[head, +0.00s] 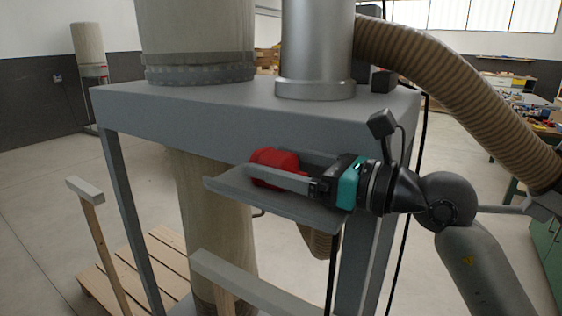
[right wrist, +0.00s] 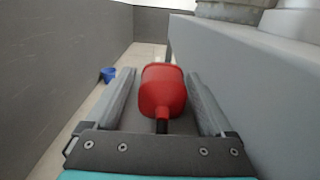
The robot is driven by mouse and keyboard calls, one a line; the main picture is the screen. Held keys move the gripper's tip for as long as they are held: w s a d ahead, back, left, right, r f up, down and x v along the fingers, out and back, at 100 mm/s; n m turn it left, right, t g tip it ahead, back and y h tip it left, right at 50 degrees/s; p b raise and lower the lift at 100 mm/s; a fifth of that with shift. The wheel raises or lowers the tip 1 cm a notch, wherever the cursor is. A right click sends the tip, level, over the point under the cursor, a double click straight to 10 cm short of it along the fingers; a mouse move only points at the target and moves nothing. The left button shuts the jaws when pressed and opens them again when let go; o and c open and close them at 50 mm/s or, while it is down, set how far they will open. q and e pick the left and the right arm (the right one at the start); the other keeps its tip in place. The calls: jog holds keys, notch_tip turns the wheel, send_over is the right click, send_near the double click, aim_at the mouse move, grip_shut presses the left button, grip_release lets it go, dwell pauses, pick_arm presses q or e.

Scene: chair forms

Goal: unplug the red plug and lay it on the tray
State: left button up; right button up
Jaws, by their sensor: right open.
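The red plug (head: 273,165) lies on the grey tray (head: 222,187), which is fixed at the front of the grey machine frame. In the right wrist view the red plug (right wrist: 162,92) sits between the two fingers, with a visible gap on each side. A short black piece shows at its near end. My right gripper (head: 282,174) is open around the plug, reaching in from the right over the tray. It also shows in the right wrist view (right wrist: 160,95). No socket joined to the plug shows. My left gripper is not in view.
The machine frame (head: 180,105) carries a pale filter bag and a metal cylinder. A ribbed brown hose (head: 450,85) runs down at the right. Black cables hang near the tray. A wooden pallet (head: 150,265) lies on the floor at left. A blue bucket (right wrist: 108,74) stands on the floor.

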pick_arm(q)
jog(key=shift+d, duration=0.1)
pick_arm(e)
jog(key=shift+w+d, duration=0.15)
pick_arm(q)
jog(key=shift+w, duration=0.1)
pick_arm(e)
jog(key=shift+s+d+f, duration=0.1)
jog(key=shift+s+d, duration=0.1)
jog(key=shift+d, duration=0.1)
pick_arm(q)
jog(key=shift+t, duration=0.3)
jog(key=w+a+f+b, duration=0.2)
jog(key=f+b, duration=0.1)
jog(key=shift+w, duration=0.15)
pick_arm(e)
jog(key=v, duration=1.4)
jog(key=shift+s, duration=0.25)
jog(key=shift+d, duration=0.15)
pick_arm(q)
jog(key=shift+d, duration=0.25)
